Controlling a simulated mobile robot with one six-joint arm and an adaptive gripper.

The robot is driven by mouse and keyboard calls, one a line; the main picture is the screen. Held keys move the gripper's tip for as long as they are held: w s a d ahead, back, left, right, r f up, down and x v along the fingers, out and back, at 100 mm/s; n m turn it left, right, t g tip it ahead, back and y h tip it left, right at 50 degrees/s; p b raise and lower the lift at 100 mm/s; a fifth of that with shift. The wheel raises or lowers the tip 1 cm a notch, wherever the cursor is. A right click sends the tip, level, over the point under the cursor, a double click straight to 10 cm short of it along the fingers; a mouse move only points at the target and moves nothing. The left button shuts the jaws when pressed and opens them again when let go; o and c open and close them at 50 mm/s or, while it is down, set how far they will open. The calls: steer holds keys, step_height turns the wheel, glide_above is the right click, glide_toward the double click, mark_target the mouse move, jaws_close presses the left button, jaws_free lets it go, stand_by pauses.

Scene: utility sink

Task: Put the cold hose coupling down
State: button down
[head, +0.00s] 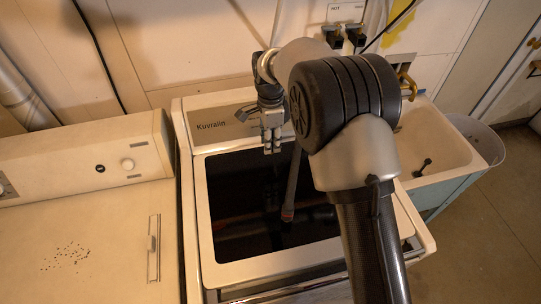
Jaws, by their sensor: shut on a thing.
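My gripper (272,146) points down over the dark top opening of the white washer (210,200). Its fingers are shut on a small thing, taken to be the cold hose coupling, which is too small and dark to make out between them. A dark grey hose (293,180) comes out from behind my arm and hangs over the dark area. It ends in a reddish tip (287,214), apart from my fingers. My arm hides part of the washer's back panel and the hose's upper run.
Two dark valves (345,36) sit on the wall under a HOT label. A pale utility sink (430,145) with a brass tap (407,82) stands at the right, partly behind my arm.

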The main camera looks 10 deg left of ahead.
step_height(320, 180, down, 6)
steer(key=shift+f+b, duration=0.2)
steer(key=shift+b, duration=0.25)
steer(key=shift+r, duration=0.1)
steer(key=c, duration=1.3)
jaws_free()
